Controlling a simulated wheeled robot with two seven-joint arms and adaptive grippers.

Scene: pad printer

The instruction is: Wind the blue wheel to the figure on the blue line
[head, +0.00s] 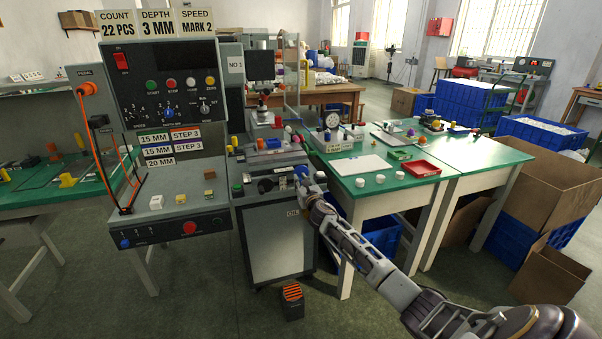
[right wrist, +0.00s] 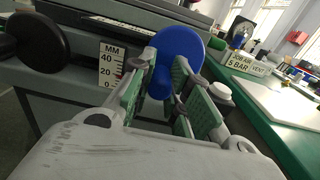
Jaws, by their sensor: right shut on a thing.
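The blue wheel (right wrist: 180,52) is a round blue disc with a hub, on the front of the grey machine beside the green table. It shows small in the head view (head: 301,172). My right gripper (head: 305,182) reaches it from the front right. In the right wrist view its green-padded fingers (right wrist: 164,88) are shut on the wheel's hub. A white MM scale (right wrist: 111,66) marked 40, 20 and 0 stands left of the wheel; its exact reading is unclear. Step labels (head: 172,143) on the control panel read 15 MM, 15 MM and 20 MM; which is the blue line is hard to tell. My left gripper is out of view.
A black round knob (right wrist: 36,42) sits left of the scale. The control panel (head: 165,85) stands left of the machine. The green table (head: 350,183) with white caps and a red tray (head: 421,169) lies close on the right. A cardboard box (head: 558,190) stands farther right.

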